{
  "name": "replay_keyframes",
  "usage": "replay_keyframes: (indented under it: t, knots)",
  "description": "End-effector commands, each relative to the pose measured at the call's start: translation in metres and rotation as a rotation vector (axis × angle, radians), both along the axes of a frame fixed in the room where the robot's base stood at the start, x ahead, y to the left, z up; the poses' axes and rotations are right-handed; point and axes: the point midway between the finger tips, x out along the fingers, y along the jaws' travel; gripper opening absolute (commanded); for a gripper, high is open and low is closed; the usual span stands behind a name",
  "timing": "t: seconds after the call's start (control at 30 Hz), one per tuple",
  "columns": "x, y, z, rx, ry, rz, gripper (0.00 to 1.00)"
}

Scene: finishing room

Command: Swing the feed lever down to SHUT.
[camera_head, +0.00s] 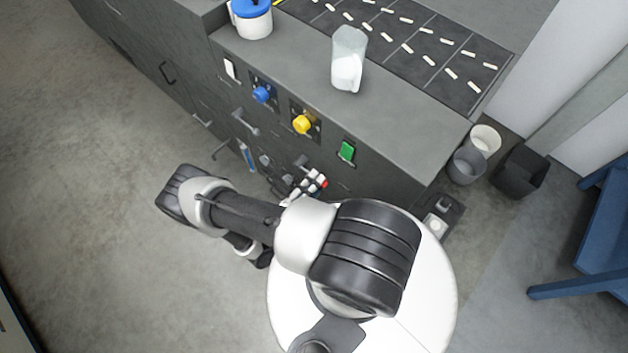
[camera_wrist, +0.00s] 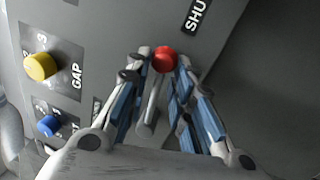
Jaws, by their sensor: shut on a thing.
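The feed lever has a red ball knob (camera_wrist: 165,60) and a pale shaft (camera_wrist: 153,100), both in the wrist view. The shaft runs down from the knob between my fingers, and its lower end is partly hidden. My gripper (camera_wrist: 164,56) is closed around the lever, with a finger on each side of the red knob. The SHUT label (camera_wrist: 197,14) is on the grey panel, above and right of the knob in the wrist view.
On the cabinet front are a yellow GAP knob (camera_head: 303,124), a blue knob (camera_head: 262,93) and a green switch (camera_head: 347,151). A clear jug (camera_head: 348,60) and a blue-lidded container (camera_head: 251,18) stand on top. Bins (camera_head: 467,165) stand right. The floor left is clear.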

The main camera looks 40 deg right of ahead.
Motion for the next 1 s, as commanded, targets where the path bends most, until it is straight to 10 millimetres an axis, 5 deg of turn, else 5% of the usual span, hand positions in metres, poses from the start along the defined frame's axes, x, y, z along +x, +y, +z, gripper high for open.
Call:
replay_keyframes:
  t: [0.83,0.87,1.0]
  knots:
    - [0.0018,0.0006,-0.0116,0.014,-0.138,0.001,0.0]
    - [0.0019,0.0005,-0.0117,0.014,-0.138,0.001,0.23]
    - [0.0017,0.0004,-0.0116,0.013,-0.137,0.001,0.3]
